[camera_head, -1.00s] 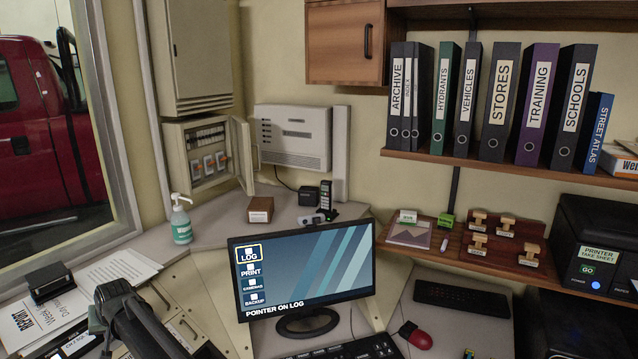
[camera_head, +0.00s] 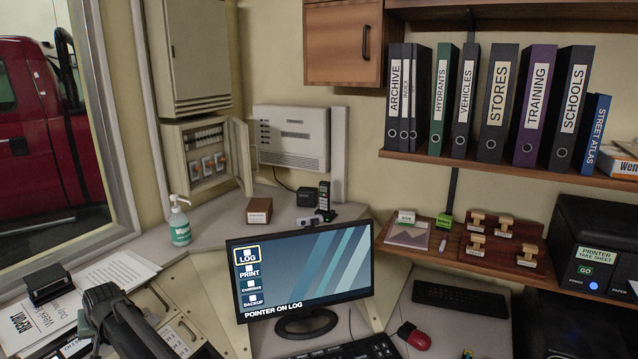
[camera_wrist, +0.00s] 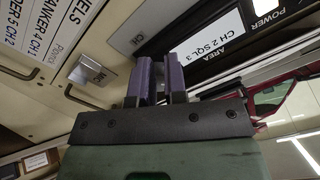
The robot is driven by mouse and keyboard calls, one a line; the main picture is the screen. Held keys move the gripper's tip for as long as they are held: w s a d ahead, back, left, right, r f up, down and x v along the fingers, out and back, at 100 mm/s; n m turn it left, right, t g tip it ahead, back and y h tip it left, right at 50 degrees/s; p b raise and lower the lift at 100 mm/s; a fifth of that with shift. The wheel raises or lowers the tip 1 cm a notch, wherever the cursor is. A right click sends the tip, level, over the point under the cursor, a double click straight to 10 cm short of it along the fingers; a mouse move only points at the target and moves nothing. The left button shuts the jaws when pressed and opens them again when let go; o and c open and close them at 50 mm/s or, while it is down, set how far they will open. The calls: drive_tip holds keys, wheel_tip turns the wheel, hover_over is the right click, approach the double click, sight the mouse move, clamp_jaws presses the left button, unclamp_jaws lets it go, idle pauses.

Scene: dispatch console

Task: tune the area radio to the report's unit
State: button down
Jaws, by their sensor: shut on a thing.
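The area radio (camera_wrist: 240,45) is a dark panel in the wrist view, seen upside down. Its white display (camera_wrist: 205,50) reads "AREA CH 2 SQL 3". My gripper (camera_wrist: 162,72), with purple fingers, is at the panel beside a label reading "CH". It is shut on what appears to be the channel knob, mostly hidden between the fingers. A channels list (camera_wrist: 45,35) shows at the left, with lines that seem to read "TANKER 4" and "5 CH2". My gripper is out of that view.
A silver knob or block (camera_wrist: 88,70) sits left of my fingers. In the head view, the monitor (camera_head: 310,270) reads "POINTER ON LOG". A sanitizer bottle (camera_head: 180,227), stamp rack (camera_head: 490,250) and printer (camera_head: 590,250) stand clear of my arm.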

drive_tip(key=shift+a, duration=0.4)
drive_tip(key=shift+s+d+f, duration=0.15)
drive_tip(key=shift+s, duration=0.1)
drive_tip(key=shift+s+d+r+p, duration=0.1)
drive_tip(key=shift+d+r+p, duration=0.05)
drive_tip(key=shift+r+p, duration=0.2)
drive_tip(key=shift+s+r+p, duration=0.25)
drive_tip(key=shift+r+p, duration=0.05)
drive_tip(key=shift+p, duration=0.3)
drive_tip(key=p+v, duration=0.3)
drive_tip(key=v, duration=0.1)
drive_tip(key=shift+w+d+f, duration=0.1)
drive_tip(key=shift+d, duration=0.1)
drive_tip(key=shift+d, duration=0.1)
